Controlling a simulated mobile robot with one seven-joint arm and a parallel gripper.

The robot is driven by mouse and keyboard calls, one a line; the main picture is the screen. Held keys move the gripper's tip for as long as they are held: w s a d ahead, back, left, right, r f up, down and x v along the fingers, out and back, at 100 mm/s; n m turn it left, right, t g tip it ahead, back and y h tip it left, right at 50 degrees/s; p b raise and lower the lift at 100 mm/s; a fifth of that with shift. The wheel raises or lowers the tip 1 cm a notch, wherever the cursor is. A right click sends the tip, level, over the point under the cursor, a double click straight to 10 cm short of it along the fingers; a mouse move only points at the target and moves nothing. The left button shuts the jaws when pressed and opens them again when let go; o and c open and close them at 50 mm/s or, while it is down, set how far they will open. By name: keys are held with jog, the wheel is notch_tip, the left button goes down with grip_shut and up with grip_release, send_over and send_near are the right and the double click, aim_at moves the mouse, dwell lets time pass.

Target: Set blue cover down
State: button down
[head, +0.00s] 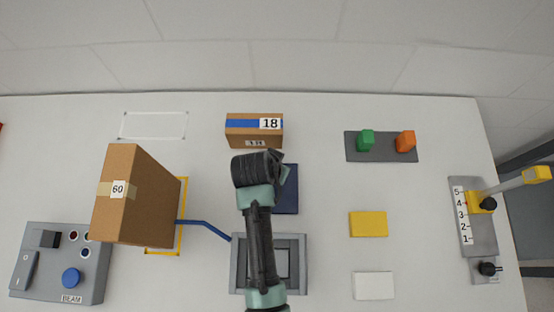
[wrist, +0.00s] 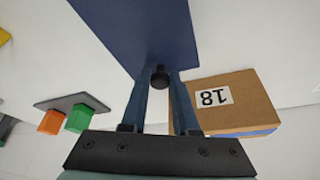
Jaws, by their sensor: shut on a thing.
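The blue cover (head: 288,196) is a flat dark blue plate, partly hidden by my arm in the head view. It fills the top middle of the wrist view (wrist: 140,28). My gripper (wrist: 160,80) is shut on the cover's small black knob (wrist: 160,75), which sits between the two fingertips. In the head view my wrist hides the fingers and the knob. I cannot tell whether the cover touches the table or hangs just above it.
A box marked 18 (head: 254,137) stands just behind the cover. A tall box marked 60 (head: 140,200) is left, a grey square fixture (head: 298,263) in front. A tray (head: 383,157) with green and orange blocks and a yellow pad (head: 368,224) are right. Table between is clear.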

jog(key=c, duration=0.7)
grip_release()
jog(key=shift+f, duration=0.1)
jog(key=shift+o, duration=0.2)
